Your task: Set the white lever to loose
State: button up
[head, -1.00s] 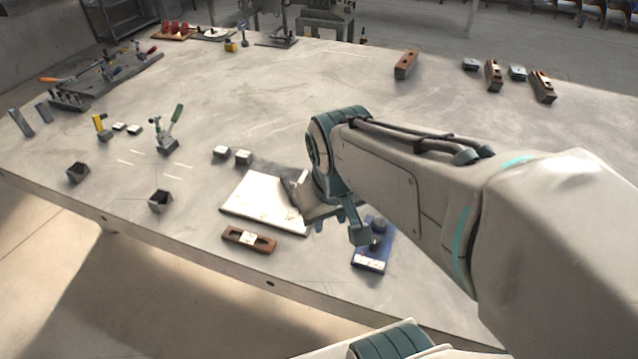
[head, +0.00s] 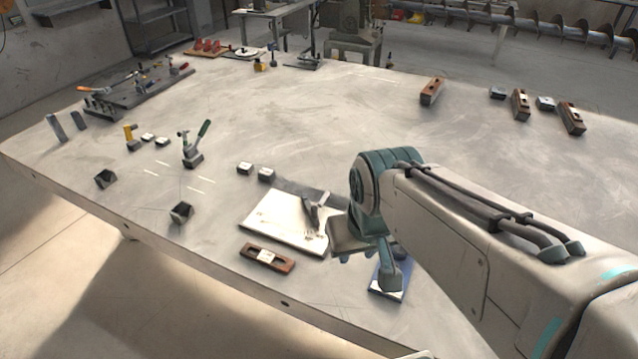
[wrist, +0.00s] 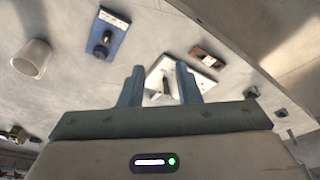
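A clamp with a green handle (head: 204,130) stands upright at centre left of the table in the head view.
The blue base (head: 376,289) is partly hidden by my arm. A brown block (head: 252,254) lies near the front edge. Yellow-handled clamp (head: 129,133), dark open holders (head: 181,213) and small blocks (head: 245,168) stand leftward. The table's middle back is clear.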

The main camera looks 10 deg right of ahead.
aim_at(327, 194)
jog(key=u, duration=0.55)
jog(key=k, duration=0.65)
jog(key=u, duration=0.85)
jog(key=i, duration=0.9)
jog(key=z, duration=0.6)
jog(key=i, duration=0.5)
jog(key=z, duration=0.4)
